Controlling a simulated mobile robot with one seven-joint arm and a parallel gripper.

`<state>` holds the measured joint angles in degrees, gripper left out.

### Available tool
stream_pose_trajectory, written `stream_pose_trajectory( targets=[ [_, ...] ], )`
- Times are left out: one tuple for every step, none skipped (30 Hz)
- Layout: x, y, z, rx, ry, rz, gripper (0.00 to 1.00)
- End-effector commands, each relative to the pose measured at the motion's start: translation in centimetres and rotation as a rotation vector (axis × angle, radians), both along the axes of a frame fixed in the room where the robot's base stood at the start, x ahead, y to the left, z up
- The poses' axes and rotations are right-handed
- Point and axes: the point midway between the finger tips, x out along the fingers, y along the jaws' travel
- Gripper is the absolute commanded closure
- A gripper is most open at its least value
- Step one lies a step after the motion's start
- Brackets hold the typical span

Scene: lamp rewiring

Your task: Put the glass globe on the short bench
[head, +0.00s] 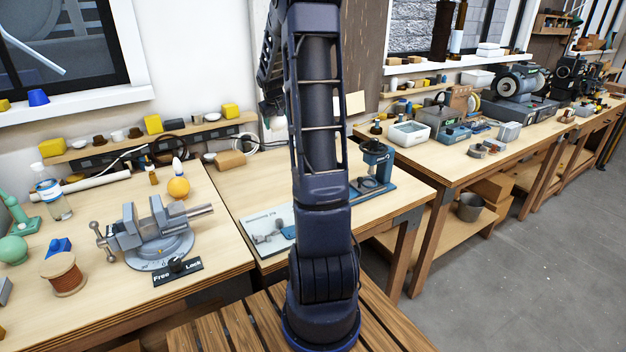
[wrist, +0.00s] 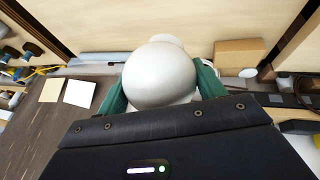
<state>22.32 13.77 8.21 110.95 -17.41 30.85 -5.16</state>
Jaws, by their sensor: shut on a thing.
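The glass globe is a smooth whitish ball in the wrist view (wrist: 160,72). My gripper (wrist: 163,88) is shut on it, with a green finger on each side. A short bench (head: 262,182) stands in the middle of the head view, between the left bench and the long right bench. Bare light wood (wrist: 95,22) shows beyond the globe in the wrist view, but its distance below the globe cannot be told.
The short bench carries a printed mat (head: 267,230), a blue press (head: 374,165) and a cardboard box (head: 230,159) at the back. A grey vise (head: 155,235) and a wooden spool (head: 63,274) stand on the left bench. Bare wood shows around the mat.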

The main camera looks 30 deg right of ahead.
Motion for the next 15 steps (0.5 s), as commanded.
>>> stream_pose_trajectory(
  targets=[
    [-0.2,-0.4,-0.1,0.0,0.0,-0.005,0.54],
    [-0.3,-0.5,-0.2,0.0,-0.001,-0.007,0.54],
    [-0.4,-0.7,-0.5,0.0,0.0,-0.008,0.54],
    [-0.4,-0.7,-0.8,-0.001,0.001,-0.009,0.54],
    [-0.4,-0.8,-1.2,-0.001,0.002,-0.01,0.54],
    [-0.4,-0.8,-1.9,0.0,0.003,-0.009,0.54],
    [-0.4,-0.8,-2.5,0.0,0.003,-0.01,0.54],
    [-0.5,-0.7,-3.1,0.001,0.004,-0.009,0.54],
    [-0.5,-0.7,-4.0,0.0,0.004,-0.009,0.54],
    [-0.4,-0.7,-4.7,0.0,0.004,-0.009,0.54],
    [-0.4,-0.7,-5.3,0.001,0.004,-0.009,0.54],
    [-0.4,-0.7,-6.1,0.0,0.003,-0.007,0.54],
    [-0.5,-0.7,-6.8,0.0,0.004,-0.008,0.54],
    [-0.5,-0.7,-7.5,0.001,0.004,-0.008,0.54],
    [-0.4,-0.7,-8.4,-0.001,0.004,-0.008,0.54]
  ],
)
